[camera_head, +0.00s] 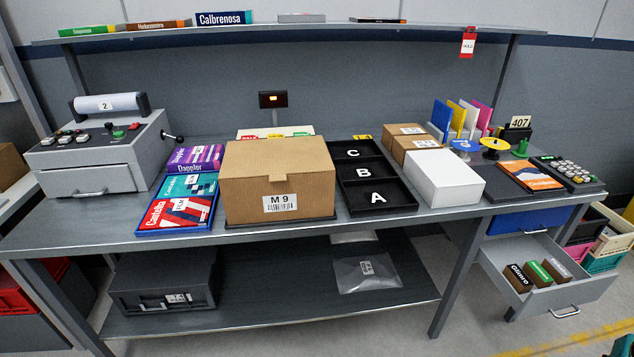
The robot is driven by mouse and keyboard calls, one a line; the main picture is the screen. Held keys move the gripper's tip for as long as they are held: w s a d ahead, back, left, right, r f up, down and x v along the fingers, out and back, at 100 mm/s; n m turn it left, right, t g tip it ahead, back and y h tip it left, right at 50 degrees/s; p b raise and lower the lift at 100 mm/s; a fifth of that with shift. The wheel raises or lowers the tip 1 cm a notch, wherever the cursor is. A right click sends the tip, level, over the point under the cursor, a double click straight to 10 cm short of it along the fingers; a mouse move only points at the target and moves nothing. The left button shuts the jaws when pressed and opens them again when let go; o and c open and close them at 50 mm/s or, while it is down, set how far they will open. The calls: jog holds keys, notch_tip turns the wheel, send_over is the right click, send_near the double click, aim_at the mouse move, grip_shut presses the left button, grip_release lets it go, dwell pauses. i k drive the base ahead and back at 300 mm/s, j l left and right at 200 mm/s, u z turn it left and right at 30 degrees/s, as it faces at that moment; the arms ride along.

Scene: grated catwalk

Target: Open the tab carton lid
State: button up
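The tab carton (276,182) is a brown cardboard box in the middle of the grey workbench. Its lid looks shut, with a flat top panel and a small tab (282,180) folded down over the upper front face. A white label reading "M 9" with a barcode is on the front, below the tab. The carton stands on a thin dark base. Its back and underside are hidden.
Coloured boxes in a blue tray (150,231) stand close on the left. A black tray (392,209) marked A, B, C stands close on the right, then a white box (442,177). A shelf (300,32) runs above. An open drawer (526,298) juts out lower right.

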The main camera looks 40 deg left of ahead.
aim_at(275, 157)
jog(key=u, duration=2.2)
